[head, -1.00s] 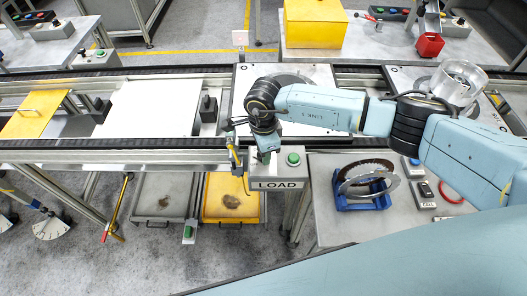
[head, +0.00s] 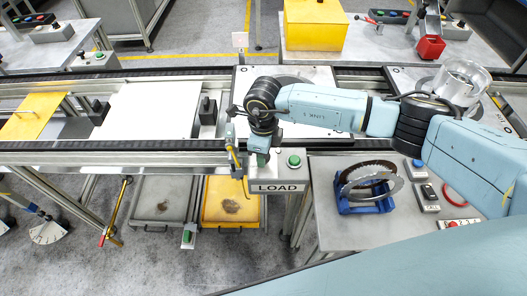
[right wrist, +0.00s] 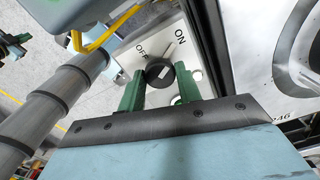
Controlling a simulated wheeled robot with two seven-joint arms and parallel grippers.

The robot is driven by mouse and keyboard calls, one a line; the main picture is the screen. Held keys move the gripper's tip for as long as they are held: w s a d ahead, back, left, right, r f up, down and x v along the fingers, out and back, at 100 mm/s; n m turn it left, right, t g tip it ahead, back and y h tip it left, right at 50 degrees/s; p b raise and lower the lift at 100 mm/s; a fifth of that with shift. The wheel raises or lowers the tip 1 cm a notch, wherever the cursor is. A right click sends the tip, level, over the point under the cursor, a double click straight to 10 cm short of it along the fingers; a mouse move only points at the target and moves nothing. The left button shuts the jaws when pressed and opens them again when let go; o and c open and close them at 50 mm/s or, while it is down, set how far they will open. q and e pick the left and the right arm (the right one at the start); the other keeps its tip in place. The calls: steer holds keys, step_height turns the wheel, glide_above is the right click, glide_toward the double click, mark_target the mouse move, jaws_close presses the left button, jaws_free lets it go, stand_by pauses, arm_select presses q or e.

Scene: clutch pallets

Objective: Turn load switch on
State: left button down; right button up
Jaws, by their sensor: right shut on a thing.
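The load switch is a dark round knob (right wrist: 161,74) with a pale mark, on a light panel printed OFF and ON, in the right wrist view. The panel belongs to the grey box labelled LOAD (head: 281,187) in the head view, which also carries a green button (head: 294,161). My right gripper (right wrist: 160,80) has its green fingers on either side of the knob, shut on it. In the head view the right gripper (head: 261,160) is at the box's left side and hides the knob. The mark's exact direction is hard to tell. My left gripper is not in view.
The conveyor (head: 50,145) runs behind the box. A blue holder (head: 365,205) with rings stands on the table at right. A yellow tray (head: 232,215) and a grey tray (head: 158,200) sit below the conveyor. A yellow hose hangs close left of the gripper.

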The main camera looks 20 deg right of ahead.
steer(key=shift+r, duration=0.1)
steer(key=o, duration=1)
step_height(320, 180, up, 13)
steer(key=b, duration=0.1)
steer(key=shift+r+b, duration=0.2)
steer(key=shift+b, duration=0.1)
